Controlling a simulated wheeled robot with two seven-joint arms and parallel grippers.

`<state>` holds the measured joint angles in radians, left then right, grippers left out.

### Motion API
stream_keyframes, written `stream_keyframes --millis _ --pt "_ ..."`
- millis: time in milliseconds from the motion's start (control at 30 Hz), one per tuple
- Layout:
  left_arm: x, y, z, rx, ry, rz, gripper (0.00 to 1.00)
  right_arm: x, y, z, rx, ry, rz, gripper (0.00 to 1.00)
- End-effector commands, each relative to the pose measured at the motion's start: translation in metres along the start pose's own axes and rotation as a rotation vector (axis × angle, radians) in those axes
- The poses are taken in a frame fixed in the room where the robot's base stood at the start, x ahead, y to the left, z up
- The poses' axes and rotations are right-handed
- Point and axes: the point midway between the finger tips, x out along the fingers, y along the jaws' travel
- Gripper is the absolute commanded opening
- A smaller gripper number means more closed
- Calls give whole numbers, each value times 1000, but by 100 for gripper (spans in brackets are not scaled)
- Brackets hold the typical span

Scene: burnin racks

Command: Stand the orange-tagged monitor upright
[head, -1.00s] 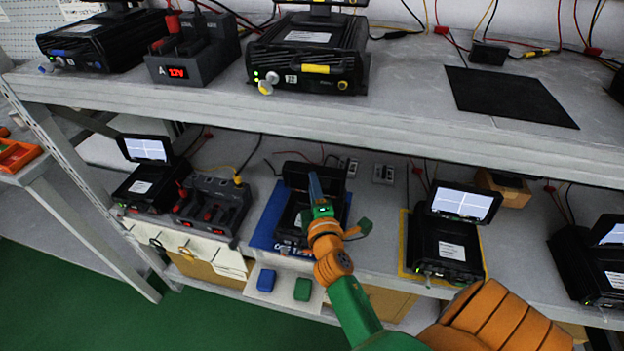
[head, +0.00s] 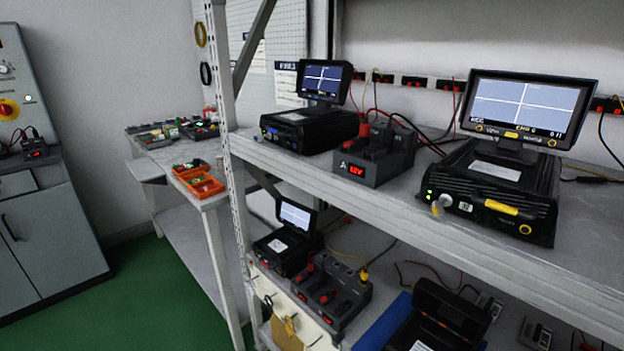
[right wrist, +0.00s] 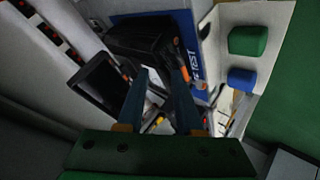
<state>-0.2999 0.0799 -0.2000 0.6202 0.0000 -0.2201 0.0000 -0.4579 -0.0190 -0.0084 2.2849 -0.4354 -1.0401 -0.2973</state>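A black unit (head: 420,335) sits on a blue mat (head: 380,328) on the lower shelf. A dark flat screen panel (right wrist: 98,84) shows left of the fingers. My right gripper (right wrist: 160,75) is open near the unit, and nothing is clearly between its fingers. My left gripper is in no current view.
The upper shelf holds a blue-tagged monitor unit (head: 310,128), a charger (head: 375,155) and a yellow-tagged monitor unit (head: 495,190). A lit monitor unit (head: 285,240) and charger (head: 330,290) stand on the lower shelf. Orange bins (head: 200,183) sit on a side bench.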

Motion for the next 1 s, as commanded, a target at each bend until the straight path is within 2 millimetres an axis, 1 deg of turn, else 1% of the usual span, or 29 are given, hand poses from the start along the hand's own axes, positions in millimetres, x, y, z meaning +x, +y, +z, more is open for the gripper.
stream_keyframes --millis 33,100,167,200,267,300,333,400,467,567,667,767,833,867,900,1000 --pt "0 0 0 0 0 0 41 -8 -18 10 57 -45 -88 35" --pt "0 0 0 0 0 0 41 -23 -44 25 134 -123 -216 35" --pt "0 0 0 0 0 0 41 -37 -64 36 180 -188 -313 35" --pt "0 0 0 0 0 0 41 -48 -77 43 204 -233 -374 35" --pt "0 0 0 0 0 0 41 -65 -93 54 229 -302 -458 35" --pt "0 0 0 0 0 0 41 -77 -103 61 240 -349 -513 35" --pt "-2 0 0 0 0 0 41 -79 -109 64 243 -372 -531 35" --pt "-7 0 -1 0 0 0 41 -64 -118 70 240 -383 -529 35" --pt "-11 0 -1 0 0 0 41 -53 -127 78 235 -394 -532 35" --pt "-16 0 -2 0 0 0 41 -36 -143 92 228 -411 -538 35" --pt "-22 0 -2 0 0 0 41 -21 -161 112 218 -430 -545 35" --pt "-30 0 -3 0 0 0 41 -10 -179 140 207 -454 -552 35" --pt "-37 0 -4 0 0 0 41 -5 -193 166 196 -476 -558 35" --pt "-40 0 -4 0 0 0 41 -5 -198 179 191 -488 -561 35" --pt "-45 -1 -4 0 0 0 41 -6 -206 198 183 -501 -565 35" --pt "-53 -1 -5 0 0 0 41 -16 -217 241 167 -531 -574 35"
